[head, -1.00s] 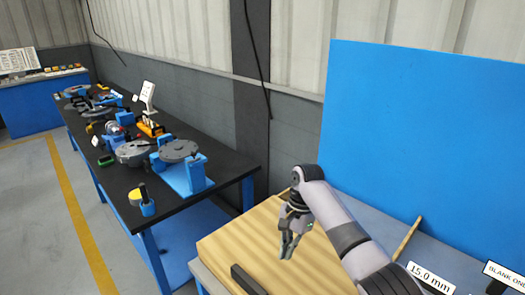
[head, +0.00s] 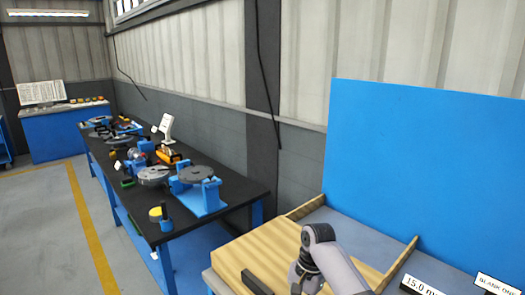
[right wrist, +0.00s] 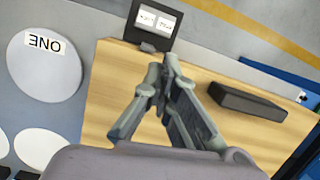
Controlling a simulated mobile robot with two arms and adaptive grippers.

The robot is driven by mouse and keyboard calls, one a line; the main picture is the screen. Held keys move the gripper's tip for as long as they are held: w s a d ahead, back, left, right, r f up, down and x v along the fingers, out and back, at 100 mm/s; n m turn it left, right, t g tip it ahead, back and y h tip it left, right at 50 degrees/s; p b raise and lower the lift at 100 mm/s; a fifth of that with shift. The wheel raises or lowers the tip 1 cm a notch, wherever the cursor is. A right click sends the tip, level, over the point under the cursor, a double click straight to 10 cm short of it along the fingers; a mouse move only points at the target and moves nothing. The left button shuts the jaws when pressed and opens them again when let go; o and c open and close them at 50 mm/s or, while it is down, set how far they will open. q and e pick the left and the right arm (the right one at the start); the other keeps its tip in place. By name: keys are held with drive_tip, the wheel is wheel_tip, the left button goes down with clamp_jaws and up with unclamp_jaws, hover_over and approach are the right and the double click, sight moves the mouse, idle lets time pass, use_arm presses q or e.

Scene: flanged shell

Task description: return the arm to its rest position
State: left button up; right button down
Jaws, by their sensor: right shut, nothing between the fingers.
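My right arm (head: 330,258) comes in from the lower right of the head view, bent over the wooden board (head: 235,258). Its gripper is largely cut off by the bottom edge there. In the right wrist view my right gripper (right wrist: 162,72) is shut and empty, with its fingertips together above the board (right wrist: 215,75). My left gripper is in neither current view.
A dark bar (right wrist: 248,100) and a small dark labelled stand (right wrist: 152,22) are on or beside the board. Round pale discs (right wrist: 45,65) lie left of it. A blue panel (head: 430,170) stands behind. A black workbench (head: 240,188) holds several fixtures.

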drive_tip(key=s+d+f+n+t, duration=0.2)
drive_tip(key=s+f+n, duration=0.3)
drive_tip(key=s+f, duration=0.75)
drive_tip(key=s+d+r+n+t+h, duration=0.1)
drive_tip(key=s+d+r+n, duration=0.15)
drive_tip(key=s, duration=0.45)
drive_tip(key=s+d+r+n+t, duration=0.1)
drive_tip(key=s+d+r, duration=0.1)
drive_tip(key=s+d, duration=0.35)
drive_tip(key=s+d+r+n+t+h, duration=0.1)
drive_tip(key=s+d+r+n, duration=0.1)
drive_tip(key=s, duration=0.6)
wheel_tip(320, 180, down, 30)
drive_tip(key=s+g+b, duration=0.1)
drive_tip(key=s+b, duration=0.1)
drive_tip(key=b, duration=0.1)
use_arm(q)
drive_tip(key=f+b, duration=0.1)
drive_tip(key=f, duration=0.1)
drive_tip(key=s+f+b, duration=0.1)
drive_tip(key=f, duration=0.2)
drive_tip(key=shift+s+a+f, duration=0.1)
drive_tip(key=shift+a+f, duration=0.05)
use_arm(e)
drive_tip(key=s+d+f+g, duration=0.1)
drive_tip(key=s+d+f, duration=0.1)
drive_tip(key=s+f, duration=1.4)
drive_tip(key=shift+s+d+f, duration=0.25)
drive_tip(key=shift+d+f, duration=0.05)
